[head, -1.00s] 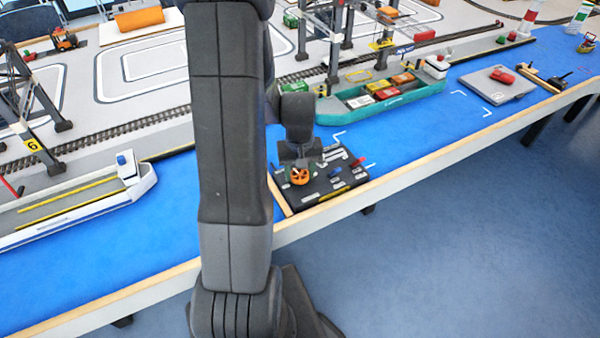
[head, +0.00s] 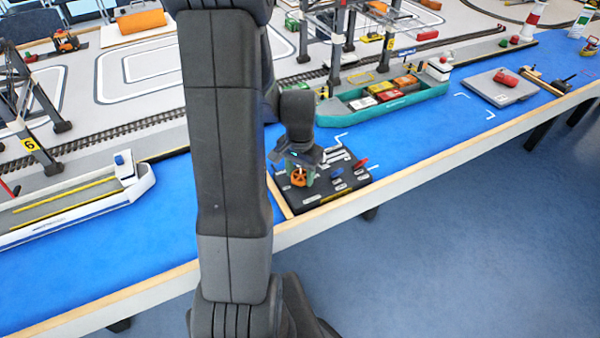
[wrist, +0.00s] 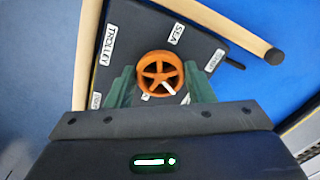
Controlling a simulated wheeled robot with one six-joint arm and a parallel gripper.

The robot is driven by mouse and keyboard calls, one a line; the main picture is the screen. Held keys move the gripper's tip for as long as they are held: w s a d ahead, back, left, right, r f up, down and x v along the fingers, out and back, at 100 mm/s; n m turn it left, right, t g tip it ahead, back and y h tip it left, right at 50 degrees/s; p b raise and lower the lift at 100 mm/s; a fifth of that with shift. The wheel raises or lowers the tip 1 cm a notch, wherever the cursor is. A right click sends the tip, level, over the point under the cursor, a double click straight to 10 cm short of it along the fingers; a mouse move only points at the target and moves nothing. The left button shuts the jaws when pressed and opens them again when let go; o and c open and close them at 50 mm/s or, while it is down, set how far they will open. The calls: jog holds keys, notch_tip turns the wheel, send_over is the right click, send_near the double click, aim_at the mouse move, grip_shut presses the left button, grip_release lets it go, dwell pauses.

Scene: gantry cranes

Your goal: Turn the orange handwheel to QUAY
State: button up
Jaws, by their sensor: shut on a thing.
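The orange handwheel (wrist: 161,72) sits on a dark control panel (wrist: 135,28) with white labels. In the head view the handwheel (head: 299,179) is at the panel's left part. My gripper (wrist: 160,82) is shut on the handwheel, with one green finger on each side of it; in the head view my gripper (head: 300,170) comes down over the wheel. A white mark (wrist: 169,88) on the wheel points to the lower right in the wrist view. The TROLLEY label (wrist: 109,45) and SEA label (wrist: 176,34) are readable. I cannot read a QUAY label; labels near my fingers are partly hidden.
A red lever (head: 360,164) and a blue knob (head: 336,173) stand right of the wheel on the panel. A wooden strip (head: 281,197) runs along its left side. A teal ship (head: 395,103) lies behind.

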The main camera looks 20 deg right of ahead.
aim_at(300, 176)
dwell(0.4)
jog(key=o, duration=1)
notch_tip(300, 176, up, 14)
jog(key=shift+f+p, duration=0.1)
jog(key=shift+p, duration=0.2)
